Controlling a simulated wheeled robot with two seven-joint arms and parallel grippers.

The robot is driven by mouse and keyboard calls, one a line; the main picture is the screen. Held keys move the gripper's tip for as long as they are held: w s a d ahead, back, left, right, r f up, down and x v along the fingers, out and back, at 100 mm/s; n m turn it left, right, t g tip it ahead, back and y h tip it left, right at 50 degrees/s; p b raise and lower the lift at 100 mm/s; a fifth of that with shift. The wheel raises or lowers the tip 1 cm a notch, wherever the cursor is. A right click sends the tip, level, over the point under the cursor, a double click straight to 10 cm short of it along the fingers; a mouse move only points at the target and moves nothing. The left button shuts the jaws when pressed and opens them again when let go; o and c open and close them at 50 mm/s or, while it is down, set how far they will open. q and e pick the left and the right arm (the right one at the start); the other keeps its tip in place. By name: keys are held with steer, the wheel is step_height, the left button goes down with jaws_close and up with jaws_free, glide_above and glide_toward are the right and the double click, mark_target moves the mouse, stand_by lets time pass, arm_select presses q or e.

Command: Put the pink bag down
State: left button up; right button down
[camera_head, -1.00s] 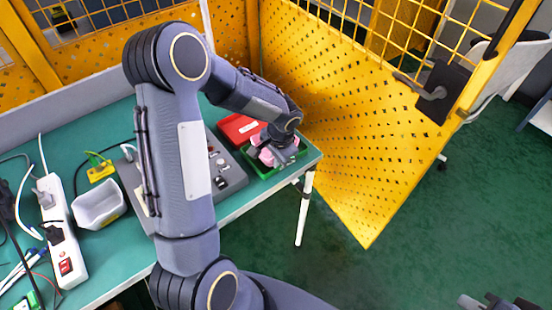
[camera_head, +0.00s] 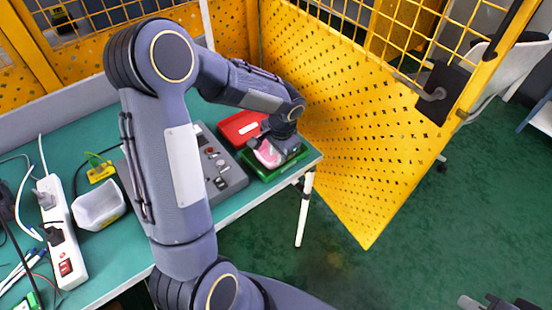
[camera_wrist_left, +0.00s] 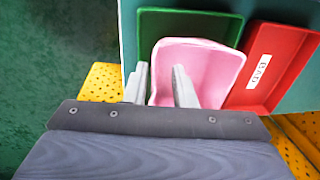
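The pink bag (camera_head: 268,154) is at the green tray (camera_head: 262,174) near the right end of the teal table. In the left wrist view the bag (camera_wrist_left: 212,72) looks flat and lies over the green tray (camera_wrist_left: 190,22), covering much of it. My left gripper (camera_head: 277,150) is low over the tray. In the wrist view its fingers (camera_wrist_left: 160,84) are spread apart, one beside the bag's left edge and one over the bag. Whether the fingertips touch the bag is unclear. My right gripper (camera_head: 490,303) is cut off at the lower right corner, away from the table.
A red tray (camera_head: 240,127) with a white label (camera_wrist_left: 259,72) lies beside the green one. A grey control box (camera_head: 222,177), a white container (camera_head: 100,206) and a power strip (camera_head: 60,230) stand further left. A yellow perforated panel (camera_head: 335,135) stands close to the right of the trays.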

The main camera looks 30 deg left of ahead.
arm_select(q)
step_height(320, 180, up, 7)
steer(key=d, duration=0.1)
steer(key=s+d+r+n+t+h, duration=0.1)
steer(key=s+d+r+n, duration=0.1)
steer(key=s, duration=0.5)
steer(key=s+d+r+n+t+h, duration=0.2)
steer(key=s, duration=0.5)
steer(key=s+d+r+n+t+h, duration=0.1)
steer(key=s+r+n+t+h, duration=0.1)
steer(key=s, duration=0.6)
steer(key=shift+d+r, duration=0.4)
steer(key=shift+r, duration=0.1)
